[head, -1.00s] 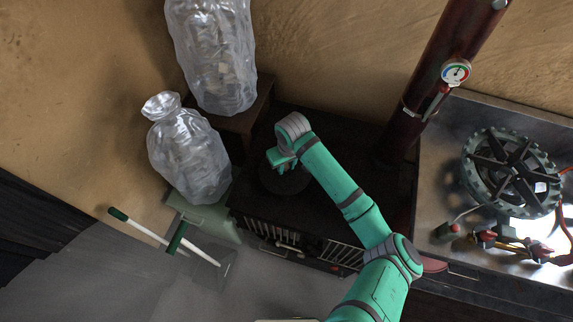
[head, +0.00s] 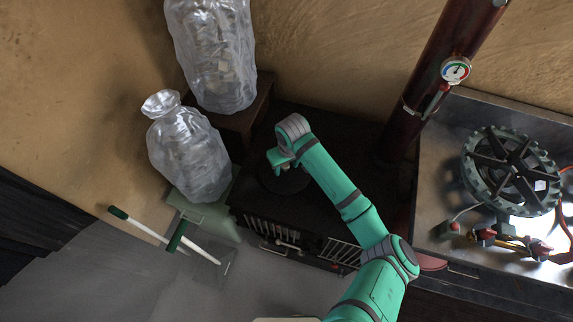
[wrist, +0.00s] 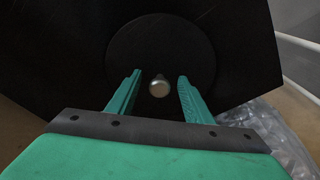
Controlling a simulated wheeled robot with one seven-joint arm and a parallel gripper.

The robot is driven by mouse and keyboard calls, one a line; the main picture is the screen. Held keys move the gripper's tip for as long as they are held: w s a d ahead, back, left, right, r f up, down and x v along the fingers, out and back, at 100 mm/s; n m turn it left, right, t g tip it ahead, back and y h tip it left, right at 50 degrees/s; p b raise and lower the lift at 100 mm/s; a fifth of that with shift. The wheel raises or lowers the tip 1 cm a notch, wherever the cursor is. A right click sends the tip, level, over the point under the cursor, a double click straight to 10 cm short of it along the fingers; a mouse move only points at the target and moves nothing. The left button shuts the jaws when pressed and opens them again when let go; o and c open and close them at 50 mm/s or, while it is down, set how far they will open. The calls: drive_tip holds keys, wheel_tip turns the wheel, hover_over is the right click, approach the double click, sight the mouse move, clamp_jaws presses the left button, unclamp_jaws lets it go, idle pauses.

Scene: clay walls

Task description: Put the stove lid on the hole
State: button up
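The stove lid (wrist: 160,45) is a dark round disc with a small pale metal knob (wrist: 159,87) in the wrist view. In the head view the dark lid (head: 284,181) shows as a disc at the left of the black stove top (head: 345,140), partly under my gripper (head: 279,160). In the wrist view my gripper (wrist: 159,77) is open, with one teal finger on each side of the knob and a gap on both sides. I cannot make out a hole, nor tell whether the lid lies over one.
Two filled clear plastic bags (head: 212,55) (head: 188,155) stand left of the stove. A dark red stovepipe (head: 430,90) with a gauge rises at its right rear. A metal counter (head: 440,180) with a burner (head: 511,170) lies to the right. White-handled tools lean at the front left.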

wheel_tip(320, 180, up, 11)
drive_tip(key=s, duration=0.1)
drive_tip(key=shift+s+d, duration=0.25)
drive_tip(key=shift+d, duration=0.1)
idle(0.3)
drive_tip(key=shift+f, duration=0.1)
